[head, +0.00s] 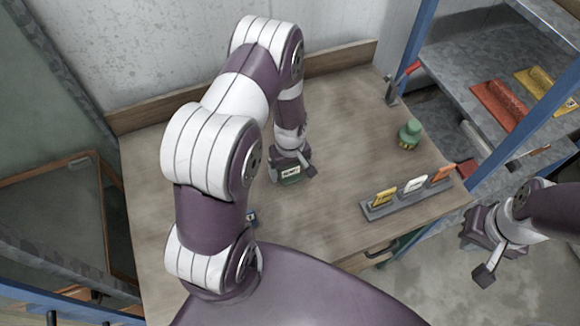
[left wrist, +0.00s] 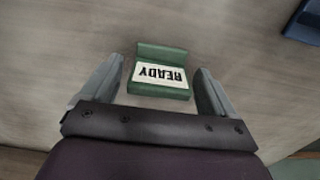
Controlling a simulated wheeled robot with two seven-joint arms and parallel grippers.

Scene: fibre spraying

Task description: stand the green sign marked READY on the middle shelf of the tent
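The green sign marked READY (left wrist: 161,73) lies on the wooden table in the left wrist view, its lettering upside down there. It also shows small in the head view (head: 290,172). My left gripper (head: 292,176) is low over the table at the sign. In the left wrist view its two fingers (left wrist: 160,88) are apart, one on each side of the sign, with narrow gaps visible. My right gripper (head: 482,254) is at the right, beyond the table edge, with its fingers apart and nothing seen between them.
A grey holder (head: 378,212) with yellow, white and orange cards stands at the table's right front. A green object (head: 409,134) stands behind it. A blue-posted metal shelf (head: 470,52) with red and yellow items (head: 500,102) rises at the right. The table between is clear.

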